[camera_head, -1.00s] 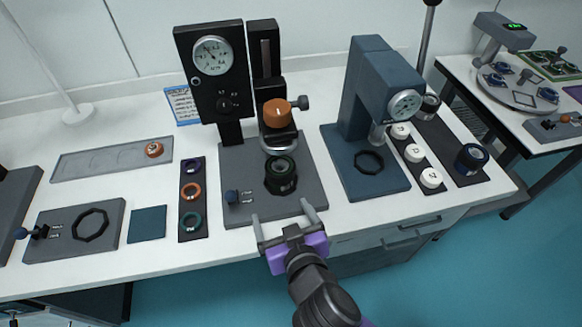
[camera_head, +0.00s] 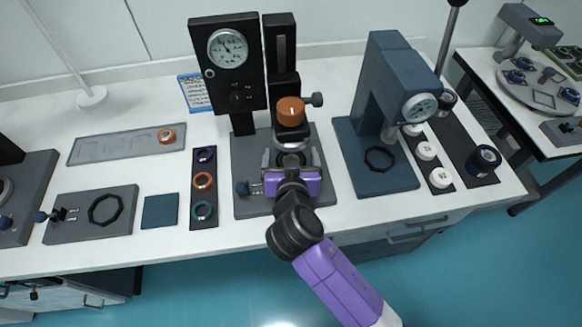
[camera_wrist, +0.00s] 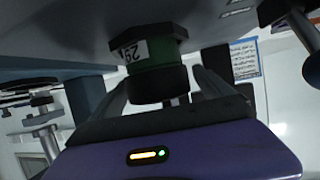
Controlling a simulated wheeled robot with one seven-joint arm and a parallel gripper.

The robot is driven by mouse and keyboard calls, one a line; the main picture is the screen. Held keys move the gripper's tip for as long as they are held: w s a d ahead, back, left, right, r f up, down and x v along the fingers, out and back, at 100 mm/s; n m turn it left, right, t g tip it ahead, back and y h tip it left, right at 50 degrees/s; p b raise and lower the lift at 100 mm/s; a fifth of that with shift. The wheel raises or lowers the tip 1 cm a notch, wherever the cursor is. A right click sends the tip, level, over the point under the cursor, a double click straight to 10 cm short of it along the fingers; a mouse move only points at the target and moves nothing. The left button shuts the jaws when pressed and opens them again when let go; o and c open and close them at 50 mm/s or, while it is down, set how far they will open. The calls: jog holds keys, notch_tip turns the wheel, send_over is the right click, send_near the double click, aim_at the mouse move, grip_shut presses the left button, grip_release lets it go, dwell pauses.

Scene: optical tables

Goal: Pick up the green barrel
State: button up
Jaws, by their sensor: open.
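The green barrel (camera_wrist: 158,57) is a short cylinder with black ends and a small white label, seen close in the wrist view. It stands on the grey base plate (camera_head: 247,205) of the black gauge stand. In the head view my gripper hides most or all of it. My gripper (camera_head: 291,160) is open, over the front of that plate. In the wrist view its two fingers reach toward the barrel, one on each side. I cannot tell whether they touch it.
The black gauge stand (camera_head: 228,85) with an orange knob (camera_head: 291,111) rises behind my gripper. A blue-grey press (camera_head: 385,95) stands to the right. A black strip with several rings (camera_head: 203,181) lies to the left. A small blue knob (camera_head: 242,188) sits on the plate's left.

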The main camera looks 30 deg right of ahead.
jog(key=shift+w+d+f, duration=0.15)
jog(key=shift+w, duration=0.1)
jog(key=c, duration=1.6)
jog(key=shift+c, duration=0.8)
